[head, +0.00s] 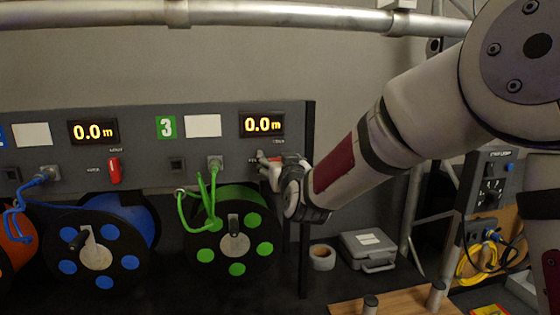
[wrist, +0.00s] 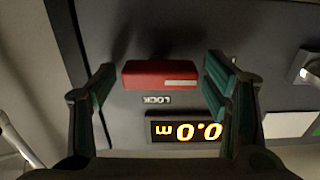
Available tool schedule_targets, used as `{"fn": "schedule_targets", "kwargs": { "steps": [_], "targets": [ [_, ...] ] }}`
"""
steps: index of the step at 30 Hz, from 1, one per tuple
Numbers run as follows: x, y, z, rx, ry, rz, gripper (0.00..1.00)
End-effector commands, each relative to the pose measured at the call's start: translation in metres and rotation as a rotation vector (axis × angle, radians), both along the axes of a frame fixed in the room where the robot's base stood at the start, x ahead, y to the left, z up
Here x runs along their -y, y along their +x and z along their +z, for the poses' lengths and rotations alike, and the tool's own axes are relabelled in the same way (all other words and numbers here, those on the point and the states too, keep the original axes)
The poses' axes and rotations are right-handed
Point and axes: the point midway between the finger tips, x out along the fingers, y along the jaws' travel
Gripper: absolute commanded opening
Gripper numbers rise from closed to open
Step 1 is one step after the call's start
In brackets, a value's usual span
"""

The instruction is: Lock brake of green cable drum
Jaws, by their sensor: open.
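The green cable drum (head: 236,243) stands under panel 3 in the head view, its green cable (head: 189,217) rising to a socket. Its brake lever (wrist: 160,74) is a red bar with a pale stripe toward its right end in the wrist view. The lever lies crosswise, with the upside-down LOCK label (wrist: 156,100) beside its long side. My gripper (wrist: 160,68) is open, one finger off each end of the lever; contact cannot be told. In the head view my gripper (head: 268,168) is at the panel below the display and mostly hides this lever.
The blue drum (head: 137,218) and its upright red lever (head: 115,170) are to the left. The lit 0.0 m display (head: 262,124) sits above my gripper. A dark post (head: 308,130) edges the panel on the right. A tape roll (head: 322,257) and grey case (head: 368,250) lie below.

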Motion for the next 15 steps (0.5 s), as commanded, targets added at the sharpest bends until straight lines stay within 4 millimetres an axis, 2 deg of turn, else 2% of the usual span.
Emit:
{"fn": "schedule_targets", "kwargs": {
  "steps": [2, 8, 9, 15],
  "targets": [
    [0.0000, -0.0001, 0.0000, 0.000, 0.000, 0.000, 0.70],
    [0.0001, -0.0003, 0.0001, 0.000, 0.000, 0.000, 0.25],
    [0.0001, -0.0003, 0.0001, 0.000, 0.000, 0.000, 0.22],
    [0.0002, -0.0002, 0.0002, -0.002, 0.009, 0.000, 0.22]
  ]
}}
